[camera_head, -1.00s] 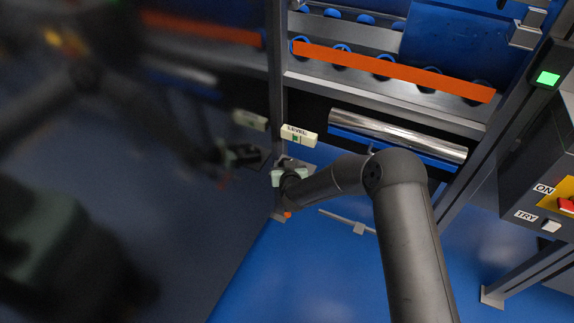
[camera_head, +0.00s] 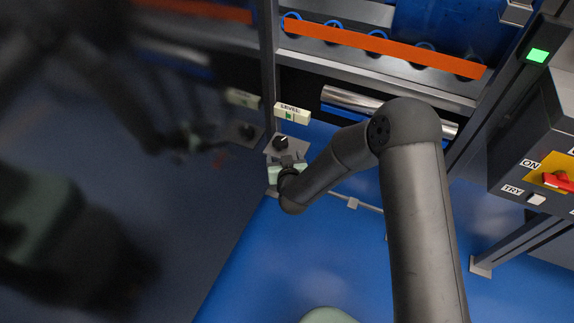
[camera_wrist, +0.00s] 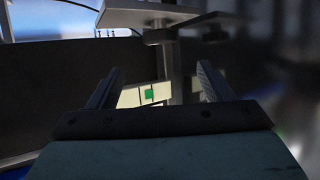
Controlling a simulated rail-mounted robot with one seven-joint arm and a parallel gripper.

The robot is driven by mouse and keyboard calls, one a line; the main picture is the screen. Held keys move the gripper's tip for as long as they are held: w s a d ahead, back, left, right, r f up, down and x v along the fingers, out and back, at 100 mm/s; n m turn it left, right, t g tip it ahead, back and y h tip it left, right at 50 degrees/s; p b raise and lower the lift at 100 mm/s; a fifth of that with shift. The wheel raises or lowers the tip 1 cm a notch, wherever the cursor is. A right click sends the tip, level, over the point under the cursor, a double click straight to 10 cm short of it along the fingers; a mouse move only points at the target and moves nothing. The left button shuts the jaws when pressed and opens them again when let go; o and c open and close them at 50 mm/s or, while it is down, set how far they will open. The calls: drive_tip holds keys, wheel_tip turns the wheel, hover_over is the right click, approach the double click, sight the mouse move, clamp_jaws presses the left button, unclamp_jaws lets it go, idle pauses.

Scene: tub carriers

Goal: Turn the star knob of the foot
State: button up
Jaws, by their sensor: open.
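The foot's knob (camera_head: 281,142) is small and dark with a pale mark, on a grey plate (camera_head: 270,151) below the LEVEL box in the head view. Its star shape is too small to make out. My gripper (camera_head: 286,162) is just below the knob in that view, seemingly apart from it. In the wrist view the two fingers (camera_wrist: 159,72) are spread with nothing held between them. The cream LEVEL box (camera_head: 292,113) has a green square; it also shows beyond the fingers in the wrist view (camera_wrist: 130,97). I cannot make out the knob there.
A grey upright post (camera_head: 268,70) stands beside the LEVEL box. A shiny roller (camera_head: 350,100) and an orange rail (camera_head: 385,48) lie to the right. A switch box (camera_head: 540,150) with a red handle stands at far right. A dark, blurred reflective panel (camera_head: 170,220) fills the left.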

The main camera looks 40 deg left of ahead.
drive_tip(key=v, duration=0.6)
drive_tip(key=shift+d+r+p, duration=0.1)
drive_tip(key=shift+r+p, duration=0.05)
drive_tip(key=shift+p, duration=0.15)
drive_tip(key=w+d+r+g+h+p, duration=0.1)
drive_tip(key=w+d+r+p, duration=0.2)
drive_tip(key=d+r, duration=0.25)
drive_tip(key=w+d+r+g+h+p, duration=0.1)
drive_tip(key=w+d+r+p, duration=0.25)
drive_tip(key=r, duration=0.35)
drive_tip(key=s+d+r+m+g+h+p, duration=0.1)
drive_tip(key=d+r+m+g+h+p, duration=0.15)
drive_tip(key=d+r+p, duration=0.75)
drive_tip(key=s+d+r+m+g+h+p, duration=0.2)
drive_tip(key=s+d+r, duration=0.7)
drive_tip(key=d, duration=0.4)
drive_tip(key=s+d+r+m+g+h+p, duration=0.2)
drive_tip(key=s+d+r, duration=0.7)
drive_tip(key=d, duration=0.5)
drive_tip(key=shift+r+m+g, duration=0.15)
drive_tip(key=shift+m+g, duration=0.4)
drive_tip(key=shift+m, duration=0.3)
drive_tip(key=shift+a+h, duration=0.1)
drive_tip(key=shift+h, duration=0.15)
